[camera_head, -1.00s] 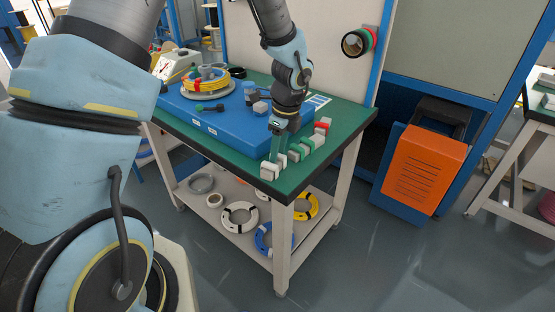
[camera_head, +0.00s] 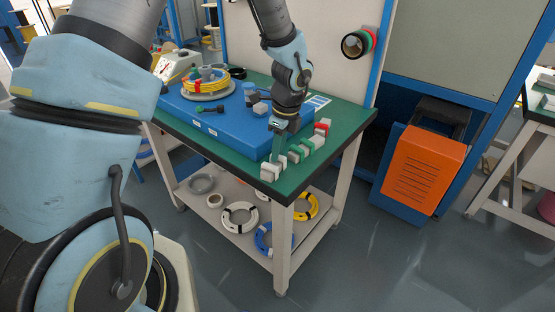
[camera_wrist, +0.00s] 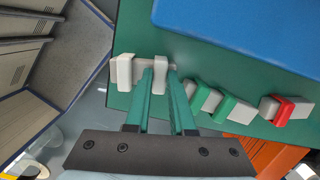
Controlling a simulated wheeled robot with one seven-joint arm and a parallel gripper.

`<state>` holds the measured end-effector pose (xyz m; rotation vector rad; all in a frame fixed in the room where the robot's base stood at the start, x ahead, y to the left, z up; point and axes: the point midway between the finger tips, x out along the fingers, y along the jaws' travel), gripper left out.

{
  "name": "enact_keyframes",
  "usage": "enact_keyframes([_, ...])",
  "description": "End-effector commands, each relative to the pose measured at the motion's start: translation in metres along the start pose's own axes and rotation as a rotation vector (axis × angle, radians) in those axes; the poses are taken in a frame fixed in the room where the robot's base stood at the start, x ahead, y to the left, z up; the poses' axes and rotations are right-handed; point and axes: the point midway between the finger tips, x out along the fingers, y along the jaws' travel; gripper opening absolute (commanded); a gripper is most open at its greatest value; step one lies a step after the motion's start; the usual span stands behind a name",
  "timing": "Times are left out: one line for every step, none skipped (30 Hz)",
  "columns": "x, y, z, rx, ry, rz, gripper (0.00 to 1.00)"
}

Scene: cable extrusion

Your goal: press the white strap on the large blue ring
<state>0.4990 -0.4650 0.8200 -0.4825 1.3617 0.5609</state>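The large blue ring (camera_head: 268,240) lies flat on the lower shelf of the table, partly hidden by the front table leg. A small pale patch shows on it, too small to tell as the white strap. My gripper (camera_head: 277,152) points down at the near corner of the green tabletop, above and apart from the ring. In the wrist view its two green fingers (camera_wrist: 160,80) stand on either side of a white block (camera_wrist: 160,68). Whether they touch the block cannot be told. Another white block (camera_wrist: 124,71) is just left of the fingers. The ring is not seen in the wrist view.
A row of white, green and red clips (camera_head: 308,145) runs along the tabletop's right edge. A blue board (camera_head: 215,118) holds a yellow coil (camera_head: 206,82). White (camera_head: 239,216) and yellow (camera_head: 308,208) rings share the lower shelf. An orange cabinet (camera_head: 423,170) stands at right, with clear floor before it.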

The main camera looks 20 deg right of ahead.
Motion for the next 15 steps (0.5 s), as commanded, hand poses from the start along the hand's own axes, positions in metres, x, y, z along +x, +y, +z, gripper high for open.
enact_keyframes([0.0,0.0,0.0,0.0,0.0,0.0,0.07])
enact_keyframes([0.0,0.0,0.0,0.0,0.0,0.0,0.04])
enact_keyframes([0.0,0.0,0.0,0.0,0.0,0.0,0.0])
enact_keyframes([0.0,0.0,0.0,0.0,0.0,0.0,0.0])
enact_keyframes([0.0,0.0,0.0,0.0,0.0,0.0,0.0])
enact_keyframes([0.0,0.0,0.0,0.0,0.0,0.0,0.0])
enact_keyframes([0.0,0.0,0.0,0.0,0.0,0.0,0.0])
enact_keyframes([-0.001,0.0,0.0,0.0,0.0,0.0,0.0])
enact_keyframes([-0.002,0.0,0.0,0.0,0.0,0.0,0.0])
enact_keyframes([-0.003,0.0,0.0,0.0,0.0,0.0,0.0])
enact_keyframes([-0.004,0.0,0.001,0.0,0.0,0.0,0.0])
enact_keyframes([-0.006,0.0,0.001,0.0,0.0,0.0,0.0])
enact_keyframes([-0.009,0.0,0.001,0.0,0.0,0.0,0.0])
enact_keyframes([-0.011,0.0,0.002,0.0,0.0,0.0,0.0])
enact_keyframes([-0.014,0.0,0.002,0.0,0.0,0.0,0.0])
